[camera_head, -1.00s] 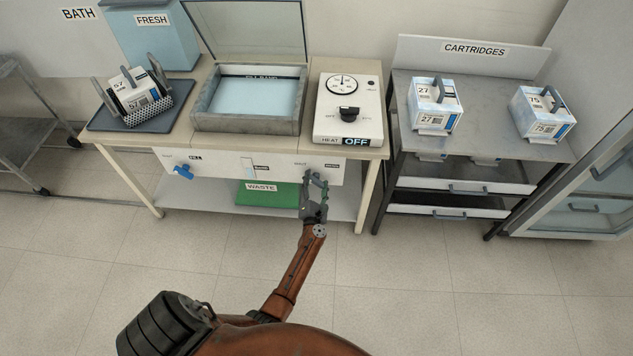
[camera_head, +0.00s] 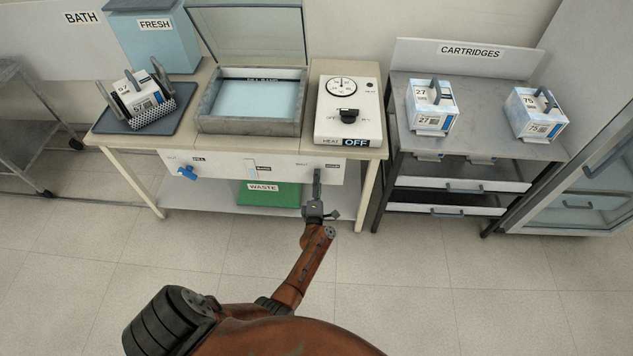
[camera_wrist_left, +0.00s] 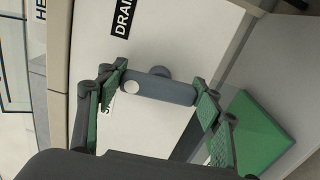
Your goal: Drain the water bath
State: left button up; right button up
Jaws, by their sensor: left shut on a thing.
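The water bath (camera_head: 205,113) is a grey basin on the bench with pale blue liquid inside and its clear lid (camera_head: 250,32) raised. On the bench's white front panel, a grey drain handle (camera_wrist_left: 160,88) with a white dot at one end sits beside a DRAIN label (camera_wrist_left: 124,18) in the left wrist view. My left gripper (camera_head: 317,175) is at the right part of this panel. In the wrist view its green-padded fingers (camera_wrist_left: 161,84) are shut on the two ends of the handle. In the head view the gripper hides the handle. My right gripper is not in view.
A blue tap (camera_head: 187,172) is at the panel's left. A green WASTE container (camera_head: 283,196) sits on the shelf below. The heater box (camera_head: 340,125) reads OFF. A rack on a tray (camera_head: 115,122) stands left of the bath. A cartridge table (camera_head: 480,135) stands right.

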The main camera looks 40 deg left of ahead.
pick_arm(q)
jog(key=m, duration=0.3)
jog(key=shift+w+d+p, duration=0.1)
jog(key=shift+d+p, duration=0.1)
jog(key=shift+p, duration=0.1)
jog(key=m, duration=0.3)
jog(key=shift+p, duration=0.3)
jog(key=shift+f+m, duration=0.15)
jog(key=shift+m, duration=1.75)
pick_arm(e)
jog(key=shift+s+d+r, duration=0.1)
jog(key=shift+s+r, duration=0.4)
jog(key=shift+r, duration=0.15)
pick_arm(q)
jog(key=o, duration=0.9)
jog(key=shift+f, duration=0.1)
jog(key=shift+o, duration=1.3)
jog(key=shift+a, duration=0.2)
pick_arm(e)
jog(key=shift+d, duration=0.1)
